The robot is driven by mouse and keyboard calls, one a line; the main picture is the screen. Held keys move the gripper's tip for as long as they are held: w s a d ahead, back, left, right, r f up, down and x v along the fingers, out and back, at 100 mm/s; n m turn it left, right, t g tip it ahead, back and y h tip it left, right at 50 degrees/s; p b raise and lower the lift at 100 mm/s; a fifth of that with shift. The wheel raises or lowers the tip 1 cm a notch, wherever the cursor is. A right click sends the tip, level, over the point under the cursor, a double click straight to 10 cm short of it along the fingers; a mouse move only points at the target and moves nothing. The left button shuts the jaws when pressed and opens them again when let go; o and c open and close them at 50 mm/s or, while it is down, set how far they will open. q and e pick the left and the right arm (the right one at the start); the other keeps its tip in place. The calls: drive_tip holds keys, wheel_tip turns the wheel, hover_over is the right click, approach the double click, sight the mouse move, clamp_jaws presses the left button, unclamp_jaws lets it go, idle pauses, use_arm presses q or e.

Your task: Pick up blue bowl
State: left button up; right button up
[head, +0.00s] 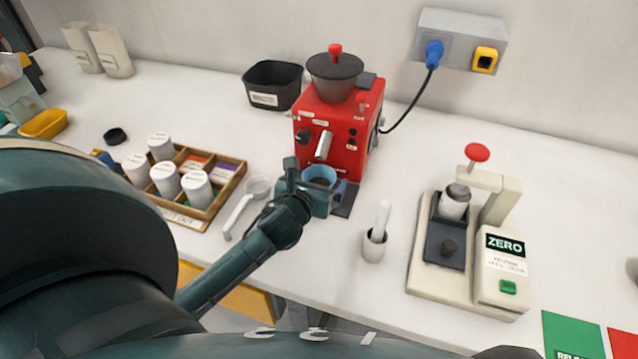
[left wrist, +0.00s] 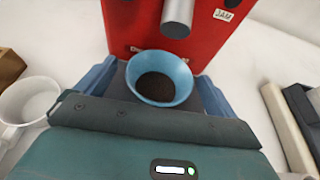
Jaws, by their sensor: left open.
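The blue bowl (head: 319,177) stands upright at the foot of the red grinder, under its metal spout. In the left wrist view the bowl (left wrist: 160,64) holds dark brown grounds. My left gripper (head: 318,190) is open, with one blue finger on each side of the bowl. In the left wrist view the fingers (left wrist: 157,85) flank the bowl, and I cannot tell whether they touch it. The lower part of the bowl is partly hidden by the gripper. My right gripper is not in view.
The red grinder (head: 338,130) stands right behind the bowl. A white scoop (head: 240,212) lies to the left, beside a wooden tray (head: 229,188) with white jars. A white cup (head: 374,248) with a pestle and a ZERO scale device (head: 440,281) stand to the right.

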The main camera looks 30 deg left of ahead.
use_arm(q)
drive_tip(key=shift+c, duration=0.4)
drive_tip(key=c, duration=1.1)
